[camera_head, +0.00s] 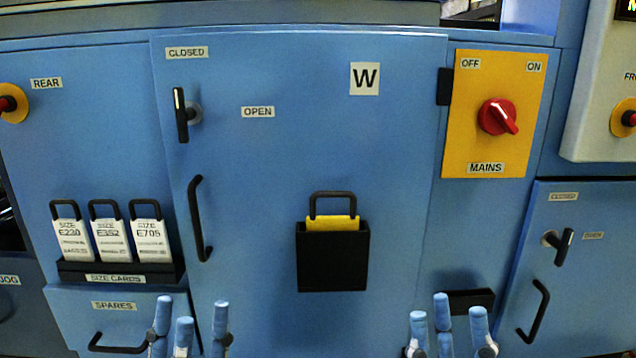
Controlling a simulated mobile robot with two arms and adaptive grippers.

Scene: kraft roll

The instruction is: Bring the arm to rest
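My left gripper (192,318) is at the lower edge of the head view, in front of the area between the spares drawer (70,312) and the large blue door (270,190). Its blue-tipped fingers point up and stand apart with nothing between them. My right gripper (449,320) is at the lower edge right of centre, in front of the panel below the mains switch. Its blue-tipped fingers are also spread and empty. Neither gripper appears to hold anything. Both arms below the fingers are out of view.
The door has a black latch (181,115) standing upright, a pull handle (200,220) and a black pocket (333,262) holding a yellow-topped item. A red mains knob (497,117) sits on a yellow plate. Size cards (110,238) stand in a left rack. A smaller door (575,260) is at right.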

